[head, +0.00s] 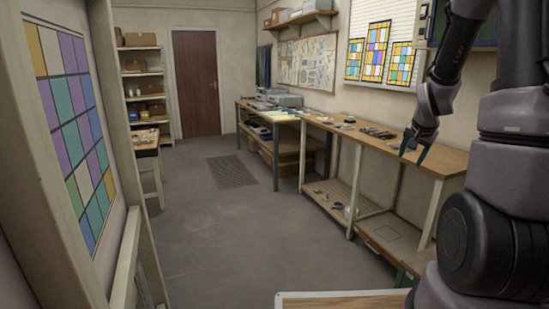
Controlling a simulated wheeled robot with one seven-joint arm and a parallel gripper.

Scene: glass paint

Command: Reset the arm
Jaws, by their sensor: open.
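My gripper (413,154) hangs from my arm on the right side of the head view. It points downward with two dark teal fingers spread apart. Nothing shows between the fingers. It appears in front of the wooden workbench (450,163) along the right wall; I cannot tell its exact distance from the bench top. My arm fills the right edge of the view and hides part of the bench and wall.
A stained-glass panel (75,130) in a pale frame stands close on the left. Small tools (378,132) lie on the workbench. A pale-edged board (340,300) shows at the bottom.

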